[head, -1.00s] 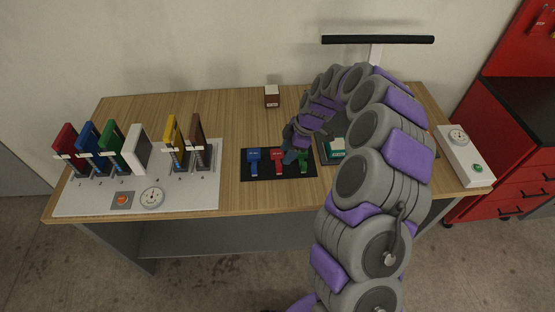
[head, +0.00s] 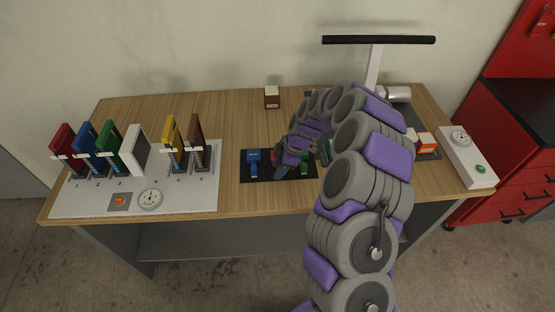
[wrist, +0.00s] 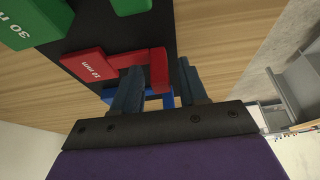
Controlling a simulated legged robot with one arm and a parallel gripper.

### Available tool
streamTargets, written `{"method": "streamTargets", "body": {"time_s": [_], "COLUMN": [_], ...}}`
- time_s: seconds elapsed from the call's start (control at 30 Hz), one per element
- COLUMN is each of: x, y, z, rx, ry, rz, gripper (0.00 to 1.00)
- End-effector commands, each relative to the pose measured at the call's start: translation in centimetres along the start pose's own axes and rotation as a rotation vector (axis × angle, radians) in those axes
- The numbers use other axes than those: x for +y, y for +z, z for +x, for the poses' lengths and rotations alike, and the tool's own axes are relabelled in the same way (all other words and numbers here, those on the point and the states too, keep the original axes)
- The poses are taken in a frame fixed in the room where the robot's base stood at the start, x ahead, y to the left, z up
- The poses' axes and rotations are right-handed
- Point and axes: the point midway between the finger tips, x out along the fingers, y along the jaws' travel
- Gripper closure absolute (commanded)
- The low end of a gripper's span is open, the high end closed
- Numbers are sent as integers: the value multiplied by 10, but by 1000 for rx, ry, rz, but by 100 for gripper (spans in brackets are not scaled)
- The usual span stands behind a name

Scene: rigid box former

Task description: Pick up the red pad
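The red pad (wrist: 92,64) shows in the wrist view on a black mat (wrist: 105,25), with white lettering on its block and a narrower red handle. The handle (wrist: 159,72) lies between the two blue fingers of my gripper (wrist: 160,90), nearer the left one. The fingers are apart, with a gap visible to the right of the handle. In the head view, my gripper (head: 279,171) is low over the mat (head: 243,172) and hides most of the red pad.
A blue pad (head: 253,157) lies left and a green pad (head: 305,158) right on the mat. Color-coded upright holders stand on a white board (head: 90,205) at left. A small brown-and-white box (head: 271,98) stands behind. Bare wood (head: 228,130) lies between board and mat.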

Motion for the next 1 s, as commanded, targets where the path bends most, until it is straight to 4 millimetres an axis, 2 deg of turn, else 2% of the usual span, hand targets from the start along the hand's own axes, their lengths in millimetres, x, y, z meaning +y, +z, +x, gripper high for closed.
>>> {"method": "streamTargets", "body": {"time_s": [0.03,0.43,0.77,1.0], "x": [0,0,0,1], "y": [0,0,0,-6], "z": [0,0,-1,-14], "rx": [0,0,0,0], "ry": [0,0,0,3], "rz": [0,0,0,-2], "gripper": [63,100,100,100]}}
